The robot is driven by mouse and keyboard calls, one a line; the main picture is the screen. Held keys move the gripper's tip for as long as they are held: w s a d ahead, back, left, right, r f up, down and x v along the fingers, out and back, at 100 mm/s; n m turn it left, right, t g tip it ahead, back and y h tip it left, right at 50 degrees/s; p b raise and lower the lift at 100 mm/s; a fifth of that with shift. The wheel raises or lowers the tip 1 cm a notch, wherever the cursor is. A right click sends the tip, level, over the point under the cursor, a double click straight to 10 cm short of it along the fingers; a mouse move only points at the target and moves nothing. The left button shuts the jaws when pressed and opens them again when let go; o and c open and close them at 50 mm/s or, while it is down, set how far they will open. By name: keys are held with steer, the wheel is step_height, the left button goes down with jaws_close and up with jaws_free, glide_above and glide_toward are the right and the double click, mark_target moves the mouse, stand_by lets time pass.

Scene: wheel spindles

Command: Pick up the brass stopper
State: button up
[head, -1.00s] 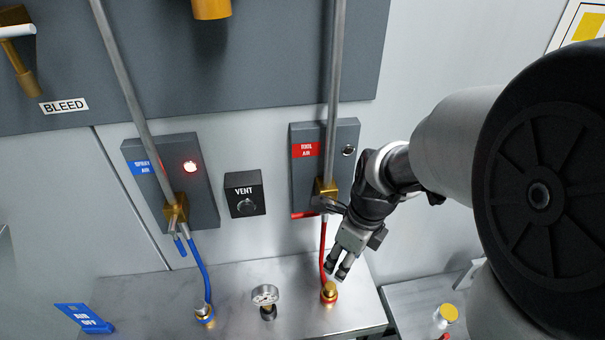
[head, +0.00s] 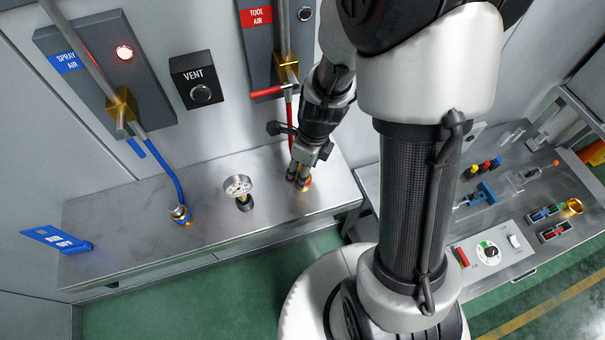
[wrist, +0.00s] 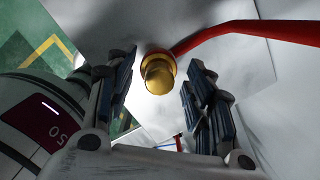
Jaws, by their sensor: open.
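A round brass knob, which looks like the brass stopper (wrist: 158,74), shows between my finger pads in the wrist view, with a brass collar behind it and a red hose (wrist: 245,30) running off to the right. In the head view my gripper (head: 299,181) is over the brass fitting (head: 307,184) at the lower end of the red hose, on the steel bench. My fingers mostly hide this fitting. My gripper (wrist: 158,88) is open, with a finger on either side of the knob and visible gaps. I cannot tell how far the pads reach down beside it.
A pressure gauge (head: 239,187) and a blue hose's brass fitting (head: 180,214) stand left on the steel bench (head: 120,220). Red (head: 268,92) and blue valve handles hang behind. A lower table at right carries tools and a brass cup-like piece (head: 571,207).

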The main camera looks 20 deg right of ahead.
steer(key=shift+f, duration=0.3)
steer(key=shift+c, duration=0.3)
steer(key=shift+r, duration=0.1)
jaws_close()
